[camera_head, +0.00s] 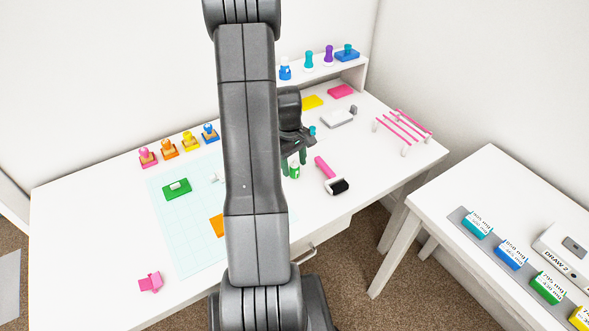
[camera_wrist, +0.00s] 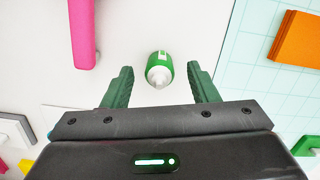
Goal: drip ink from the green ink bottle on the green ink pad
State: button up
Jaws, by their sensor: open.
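The green ink bottle (camera_head: 294,171) is a small green and white bottle on the white table, just below my gripper (camera_head: 293,162). In the wrist view the bottle (camera_wrist: 159,66) shows its white cap toward me, between and slightly beyond the two green fingertips (camera_wrist: 160,84). My gripper is open, with a gap on each side of the bottle. My arm hides part of the mat.
A pink-handled roller (camera_head: 325,168) lies close to the right of the bottle. An orange block (camera_wrist: 297,40) is on the grid mat (camera_head: 188,235). Several stamps (camera_head: 190,141) line the back left edge. A pink rack (camera_head: 403,131) stands at the right.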

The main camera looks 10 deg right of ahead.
jog(key=shift+f, duration=0.9)
jog(key=shift+s, duration=0.1)
jog(key=c, duration=1)
jog(key=shift+c, duration=0.2)
notch_tip(320, 180, up, 10)
jog(key=shift+r, duration=0.1)
